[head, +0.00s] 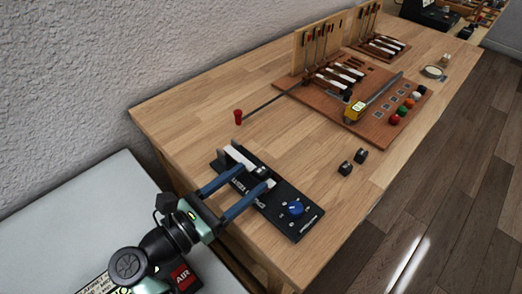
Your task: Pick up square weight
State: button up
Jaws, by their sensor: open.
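Two small dark blocks sit on the wooden table, a nearer one (345,168) and a farther one (360,156). They look like weights, but I cannot tell which is the square one. My gripper (249,180) is open, its two blue fingers reaching over a black device with a blue knob (296,208). It is to the left of the two blocks and apart from them. A small dark piece (262,171) shows at the right fingertip; I cannot tell whether it is a weight or part of the device.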

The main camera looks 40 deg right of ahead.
aim_at(257, 173)
jog(key=d, duration=0.5)
jog(key=shift+w+f+p, duration=0.15)
jog(key=shift+w+p, duration=0.2)
jog(key=shift+w, duration=0.05)
grip_shut()
